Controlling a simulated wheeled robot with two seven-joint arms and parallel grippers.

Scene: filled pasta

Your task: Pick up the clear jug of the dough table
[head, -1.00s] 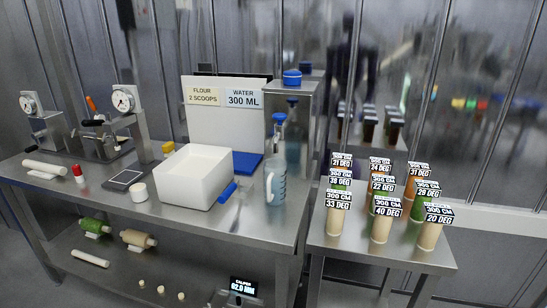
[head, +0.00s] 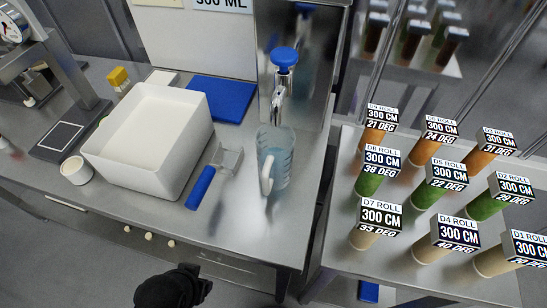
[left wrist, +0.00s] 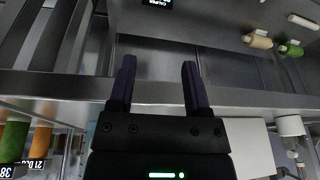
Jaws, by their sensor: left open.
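The clear jug (head: 277,158) stands upright on the steel dough table (head: 240,228), with bluish tint, faint markings and a whitish handle toward the front. It is near the table's right end, below a blue-capped tap (head: 284,60). A black part of my left arm shows at the bottom of the head view, in front of the table edge and apart from the jug. In the left wrist view my left gripper (left wrist: 157,68) is open and empty, with the table edge beyond its fingers. I cannot make out the jug there for certain. My right gripper is not in view.
Several labelled pasta rolls (head: 375,222) stand on the right table. The tabletop before the jug is clear.

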